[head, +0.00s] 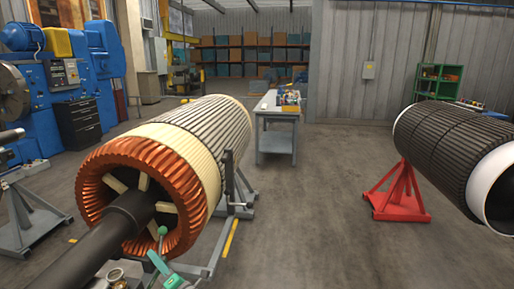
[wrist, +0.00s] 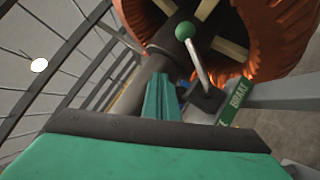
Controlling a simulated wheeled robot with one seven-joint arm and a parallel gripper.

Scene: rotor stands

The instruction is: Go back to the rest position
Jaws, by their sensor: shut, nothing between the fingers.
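My gripper (wrist: 165,90) shows in the wrist view as narrow green fingers lying together beyond a dark band, with nothing between them. It also shows in the head view as a green shape (head: 165,270) at the lower edge, in front of the large rotor (head: 185,140). A lever with a green ball knob (wrist: 186,31) stands just beyond the fingertips in the wrist view; whether they touch it, I cannot tell. The knob also shows in the head view (head: 162,230), before the rotor's copper end. A green lettered plate (wrist: 234,101) is right of the lever.
The rotor's dark shaft (head: 100,245) reaches toward me at lower left. A second rotor (head: 440,140) rests on a red stand (head: 400,195) at right. A grey workbench (head: 277,135) stands behind. The floor between the rotors is clear.

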